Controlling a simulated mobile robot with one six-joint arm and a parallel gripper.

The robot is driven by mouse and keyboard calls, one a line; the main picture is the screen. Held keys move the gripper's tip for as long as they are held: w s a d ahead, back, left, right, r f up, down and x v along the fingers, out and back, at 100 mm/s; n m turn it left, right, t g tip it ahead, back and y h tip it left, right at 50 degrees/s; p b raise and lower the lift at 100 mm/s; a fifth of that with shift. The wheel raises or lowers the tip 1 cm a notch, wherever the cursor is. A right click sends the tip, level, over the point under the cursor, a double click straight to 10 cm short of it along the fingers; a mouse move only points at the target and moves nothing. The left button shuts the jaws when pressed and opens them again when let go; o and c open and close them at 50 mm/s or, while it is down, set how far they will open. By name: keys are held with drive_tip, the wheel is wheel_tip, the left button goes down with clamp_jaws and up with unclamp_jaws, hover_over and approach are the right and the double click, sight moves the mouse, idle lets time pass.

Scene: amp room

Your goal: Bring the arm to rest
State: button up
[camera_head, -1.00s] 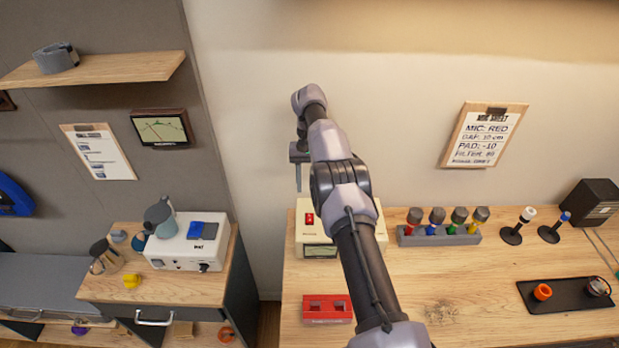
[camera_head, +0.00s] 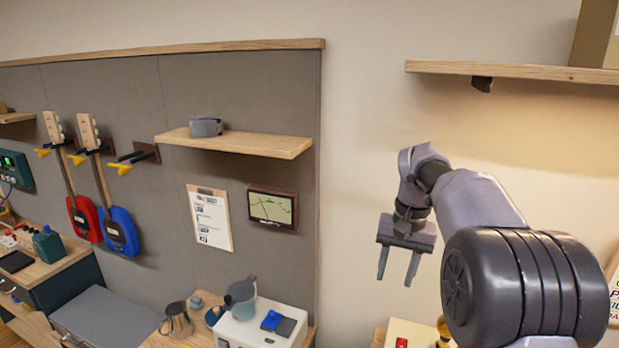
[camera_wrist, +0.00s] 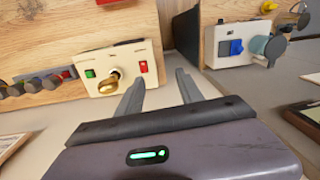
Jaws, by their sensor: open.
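My gripper (camera_head: 399,265) is open and empty, its two fingers pointing down in front of the pale wall in the head view. My arm is raised and bent at the right of that view. In the wrist view my gripper (camera_wrist: 160,85) has its fingers spread with nothing between them. A cream box with a red switch (camera_wrist: 117,65) and a brass knob lies beyond the left finger. The same cream box (camera_head: 415,332) shows at the bottom edge of the head view, partly cut off.
A wooden shelf (camera_head: 500,70) juts out at the upper right, and another shelf (camera_head: 240,142) holds a grey ring-like item. A white box (camera_head: 250,328) with a blue switch stands at the lower middle. Red and blue guitars (camera_head: 118,232) hang at the left. Open air surrounds the gripper.

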drive_tip(key=s+a+f+t+b, duration=0.2)
drive_tip(key=s+a+b, duration=0.2)
drive_tip(key=s, duration=0.5)
drive_tip(key=s+a+f+t+b, duration=0.1)
drive_tip(key=s+a+f+b, duration=0.3)
drive_tip(key=s, duration=0.6)
drive_tip(key=s+a+f+t+y+b, duration=0.1)
drive_tip(key=s+f+t+b, duration=0.1)
drive_tip(key=s+f+b, duration=0.3)
drive_tip(key=s+f, duration=0.3)
drive_tip(key=s, duration=0.4)
drive_tip(key=shift+a+f+m, duration=0.2)
drive_tip(key=shift+a+m, duration=0.1)
drive_tip(key=shift+m, duration=0.1)
